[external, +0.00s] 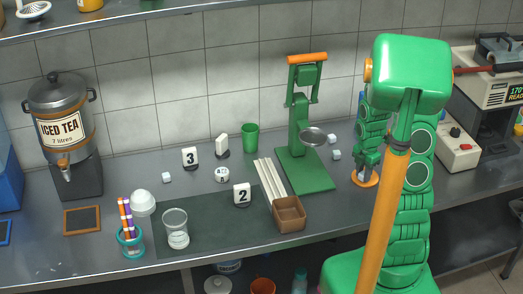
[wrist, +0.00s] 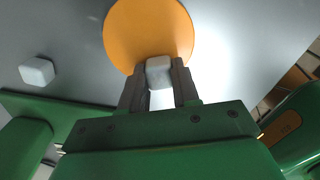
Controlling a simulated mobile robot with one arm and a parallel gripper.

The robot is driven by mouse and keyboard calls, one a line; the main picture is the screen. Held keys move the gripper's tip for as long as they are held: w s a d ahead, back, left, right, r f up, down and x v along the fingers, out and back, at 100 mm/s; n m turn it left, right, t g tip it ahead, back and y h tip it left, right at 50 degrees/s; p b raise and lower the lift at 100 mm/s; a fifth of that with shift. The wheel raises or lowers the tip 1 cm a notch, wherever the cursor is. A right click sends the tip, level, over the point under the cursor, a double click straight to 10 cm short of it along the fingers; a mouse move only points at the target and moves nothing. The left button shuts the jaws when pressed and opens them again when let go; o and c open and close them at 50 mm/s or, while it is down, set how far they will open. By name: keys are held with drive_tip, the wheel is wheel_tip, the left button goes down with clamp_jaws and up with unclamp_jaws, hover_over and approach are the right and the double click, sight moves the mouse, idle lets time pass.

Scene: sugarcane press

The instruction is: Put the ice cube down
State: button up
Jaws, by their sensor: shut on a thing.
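My gripper (wrist: 158,85) is shut on a whitish ice cube (wrist: 159,71), held between the two dark fingertips. In the wrist view the cube overlaps the near edge of a round orange disc (wrist: 150,25). In the external view my gripper (external: 363,172) points down at the orange disc (external: 367,183) on the counter. I cannot tell whether the cube touches the disc. Another ice cube (wrist: 37,71) lies loose on the counter, to the left in the wrist view. In the external view two loose cubes (external: 336,154) (external: 331,138) lie between the green press and my arm.
The green press (external: 305,170) with an orange handle stands left of my arm.

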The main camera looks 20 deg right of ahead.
drive_tip(key=shift+f, duration=0.3)
drive_tip(key=o, duration=1)
drive_tip(key=shift+r, duration=0.1)
wheel_tip(320, 180, up, 11)
drive_tip(key=shift+s+a+r+m+g, duration=0.3)
drive_tip(key=shift+s+a+r+m, duration=1.7)
drive_tip(key=shift+s+m, duration=2.15)
drive_tip(key=shift+s+a+r+m+g, duration=0.3)
drive_tip(key=shift+s+a+r+m, duration=1)
drive_tip(key=shift+s+r+m, duration=2.7)
drive_tip(key=shift+s+a+r+m+g, duration=0.3)
drive_tip(key=shift+s+a+r+m, duration=1.05)
drive_tip(key=shift+s+m, duration=2.95)
drive_tip(key=shift+o, duration=0.3)
drive_tip(key=shift+s+a+f+n, duration=0.15)
drive_tip(key=shift+s+f+n, duration=0.05)
drive_tip(key=shift+s+n, duration=0.45)
drive_tip(key=shift+s+a+f+n, duration=0.15)
drive_tip(key=shift+s+n, duration=0.4)
drive_tip(key=shift+n, duration=0.05)
